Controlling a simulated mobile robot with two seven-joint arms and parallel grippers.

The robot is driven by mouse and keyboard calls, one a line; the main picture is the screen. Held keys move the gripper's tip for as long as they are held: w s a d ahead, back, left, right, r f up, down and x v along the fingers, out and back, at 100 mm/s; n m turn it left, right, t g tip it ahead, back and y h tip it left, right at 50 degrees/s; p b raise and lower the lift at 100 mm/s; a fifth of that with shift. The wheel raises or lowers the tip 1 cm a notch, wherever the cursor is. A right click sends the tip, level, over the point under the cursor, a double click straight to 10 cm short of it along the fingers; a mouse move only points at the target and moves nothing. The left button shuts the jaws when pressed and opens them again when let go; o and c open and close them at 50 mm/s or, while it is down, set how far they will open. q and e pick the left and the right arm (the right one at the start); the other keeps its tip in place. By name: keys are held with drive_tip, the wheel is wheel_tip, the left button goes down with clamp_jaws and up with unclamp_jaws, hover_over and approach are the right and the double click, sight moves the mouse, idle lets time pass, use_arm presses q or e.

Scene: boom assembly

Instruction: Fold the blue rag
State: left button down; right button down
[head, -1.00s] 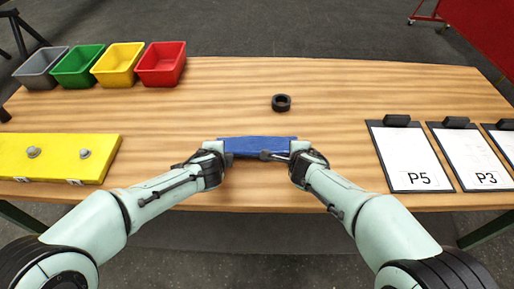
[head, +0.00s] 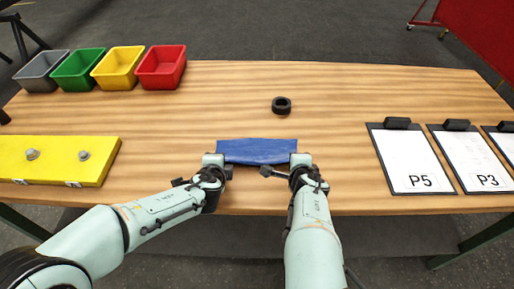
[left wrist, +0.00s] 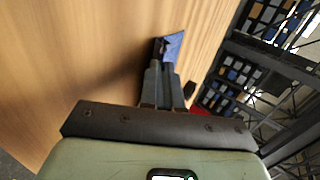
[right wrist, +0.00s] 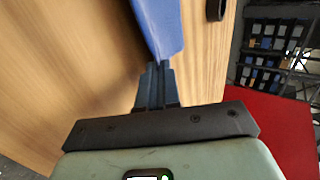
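The blue rag (head: 257,151) lies on the wooden table near its front edge as a wide, flat strip. My left gripper (head: 227,172) is at its front left corner. My right gripper (head: 266,171) is just in front of its near edge, right of the middle. In the left wrist view the rag (left wrist: 174,42) shows right at the fingertips, partly hidden by them. In the right wrist view the rag (right wrist: 160,25) reaches down to the fingertips. Both finger pairs look close together; whether they pinch cloth is unclear.
A black ring (head: 281,105) sits behind the rag. A yellow block (head: 60,160) with bolts is at left. Grey, green, yellow and red bins (head: 161,68) stand at the back left. Clipboards (head: 411,160) lie at right. The table's middle is mostly clear.

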use_arm(q)
drive_tip(key=c, duration=1)
unclamp_jaws()
use_arm(e)
drive_tip(key=c, duration=1)
unclamp_jaws()
use_arm(q)
drive_tip(key=s+r, duration=0.6)
drive_tip(key=r, duration=0.3)
use_arm(e)
drive_tip(key=s+r, duration=0.6)
drive_tip(key=r, duration=0.3)
use_arm(q)
drive_tip(key=shift+s, duration=0.1)
use_arm(e)
drive_tip(key=shift+s+f, duration=0.1)
